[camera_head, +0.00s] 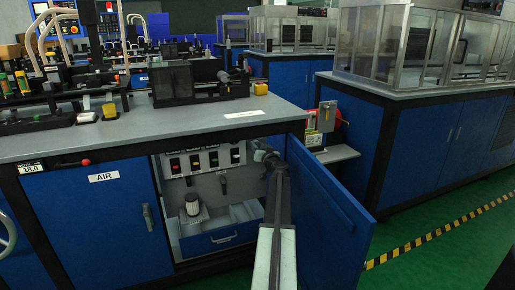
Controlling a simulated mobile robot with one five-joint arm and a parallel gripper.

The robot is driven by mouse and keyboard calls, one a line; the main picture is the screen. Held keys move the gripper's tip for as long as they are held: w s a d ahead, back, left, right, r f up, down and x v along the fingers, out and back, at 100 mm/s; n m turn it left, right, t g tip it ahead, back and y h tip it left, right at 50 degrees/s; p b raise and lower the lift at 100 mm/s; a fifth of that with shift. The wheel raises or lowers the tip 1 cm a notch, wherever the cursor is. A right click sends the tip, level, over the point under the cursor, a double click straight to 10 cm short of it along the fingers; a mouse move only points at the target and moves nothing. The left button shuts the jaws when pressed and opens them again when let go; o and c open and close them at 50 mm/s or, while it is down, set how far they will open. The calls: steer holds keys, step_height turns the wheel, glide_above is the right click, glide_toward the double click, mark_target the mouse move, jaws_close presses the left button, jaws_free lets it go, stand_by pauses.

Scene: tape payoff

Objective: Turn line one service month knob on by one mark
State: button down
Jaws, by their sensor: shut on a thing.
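My arm reaches up into an open blue cabinet, and my gripper (258,149) is at the upper right of the pale control panel (205,187). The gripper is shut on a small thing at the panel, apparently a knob. The gripper hides most of it, so its marks and pointer cannot be read. A dark lever (223,184) is lower on the panel.
The open blue cabinet door (325,205) stands close to the right of my arm. The grey worktop (150,137) overhangs the panel. Green floor is clear at right beyond the striped tape (440,236).

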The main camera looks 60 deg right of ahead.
steer(key=m, duration=1)
steer(key=shift+w+m, duration=0.2)
steer(key=shift+m, duration=0.2)
stand_by(0.4)
steer(key=c, duration=1)
jaws_free()
steer(key=shift+o, duration=0.2)
steer(key=v, duration=0.8)
